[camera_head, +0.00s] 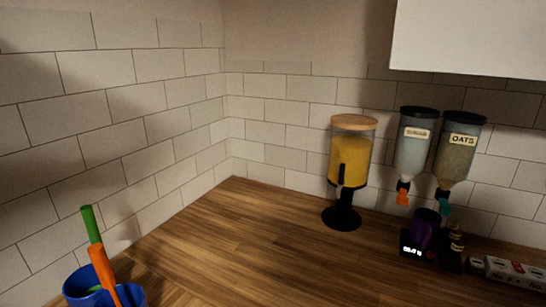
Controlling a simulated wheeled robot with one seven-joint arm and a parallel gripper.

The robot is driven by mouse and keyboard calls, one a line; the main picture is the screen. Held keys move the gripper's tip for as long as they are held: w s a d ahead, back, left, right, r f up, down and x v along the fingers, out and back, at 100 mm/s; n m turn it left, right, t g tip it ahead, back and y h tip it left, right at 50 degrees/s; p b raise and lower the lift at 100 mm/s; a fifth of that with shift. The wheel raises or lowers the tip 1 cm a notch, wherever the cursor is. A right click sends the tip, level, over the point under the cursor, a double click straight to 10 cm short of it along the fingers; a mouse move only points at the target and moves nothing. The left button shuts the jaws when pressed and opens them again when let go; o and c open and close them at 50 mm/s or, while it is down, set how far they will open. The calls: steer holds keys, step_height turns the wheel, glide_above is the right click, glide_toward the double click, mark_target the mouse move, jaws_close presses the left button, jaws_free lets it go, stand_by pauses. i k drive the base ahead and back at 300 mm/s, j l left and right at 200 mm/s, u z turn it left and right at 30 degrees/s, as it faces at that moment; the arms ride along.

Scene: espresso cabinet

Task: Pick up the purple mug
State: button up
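The purple mug (426,227) is at the right of the counter, below the two hanging dispensers. It is dark and small in the view, and it appears to stand on a black device with a lit display (411,249), which looks like a scale. A small dark bottle (454,240) stands close to its right and may hide part of the device. The mug's handle cannot be made out. My gripper is not in view.
A yellow-filled dispenser (350,155) on a black stand is left of the mug. Two wall dispensers (413,145) (459,150) hang above it. Blue containers (82,286) with green and orange handles stand front left. The middle wooden counter (240,240) is clear.

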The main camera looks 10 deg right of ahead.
mark_target(425, 223)
steer(key=i+z, duration=0.4)
steer(key=i+j+z, duration=0.2)
steer(key=i+z, duration=0.15)
steer(key=i, duration=0.1)
